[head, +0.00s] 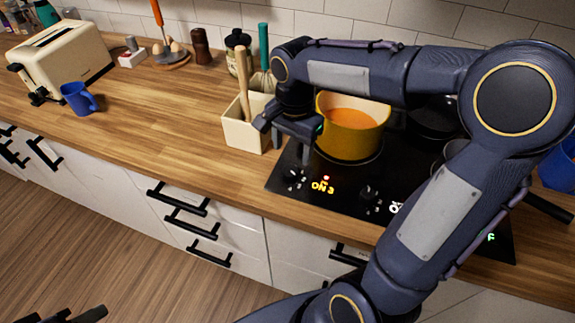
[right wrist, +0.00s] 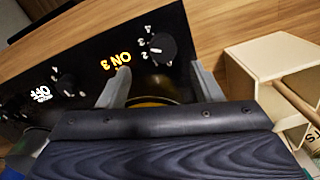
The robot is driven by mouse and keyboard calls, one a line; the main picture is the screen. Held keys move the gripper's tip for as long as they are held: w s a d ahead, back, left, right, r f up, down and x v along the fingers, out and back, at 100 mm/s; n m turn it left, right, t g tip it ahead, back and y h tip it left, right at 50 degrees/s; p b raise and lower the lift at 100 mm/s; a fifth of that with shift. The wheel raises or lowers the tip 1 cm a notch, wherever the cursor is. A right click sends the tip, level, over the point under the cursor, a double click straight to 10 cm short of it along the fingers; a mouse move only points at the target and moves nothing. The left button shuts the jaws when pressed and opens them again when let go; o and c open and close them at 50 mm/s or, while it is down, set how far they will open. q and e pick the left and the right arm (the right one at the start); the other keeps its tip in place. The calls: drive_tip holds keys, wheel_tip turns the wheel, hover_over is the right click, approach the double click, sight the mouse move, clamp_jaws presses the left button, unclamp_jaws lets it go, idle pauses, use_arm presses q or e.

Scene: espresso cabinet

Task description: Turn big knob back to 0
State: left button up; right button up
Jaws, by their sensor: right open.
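The stove's black control panel (right wrist: 90,50) carries round dark knobs with white numerals. The knob (right wrist: 160,47) beside the lit orange "ON 3" display (right wrist: 115,61) shows in the right wrist view, and in the head view this knob (head: 293,178) is at the panel's left end. Which knob is the big one I cannot tell by size. My right gripper (head: 291,147) is open and empty above that knob. In the right wrist view its fingertips (right wrist: 160,70) are either side of the knob, apart from it. My left gripper (head: 72,314) barely shows at the bottom left.
A yellow pot (head: 347,147) with orange contents stands on the hob just behind my right gripper. A cream utensil holder (head: 241,134) is close on the left. Another knob (head: 370,193) is further right; a white "OFF" display (right wrist: 40,93) is lit.

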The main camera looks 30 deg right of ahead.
sight(291, 170)
drive_tip(key=shift+w+f+m, duration=0.3)
drive_tip(key=shift+w+f, duration=0.05)
drive_tip(key=shift+f, duration=0.4)
wheel_tip(291, 170, down, 7)
drive_tip(key=shift+r, duration=0.1)
drive_tip(key=c, duration=1)
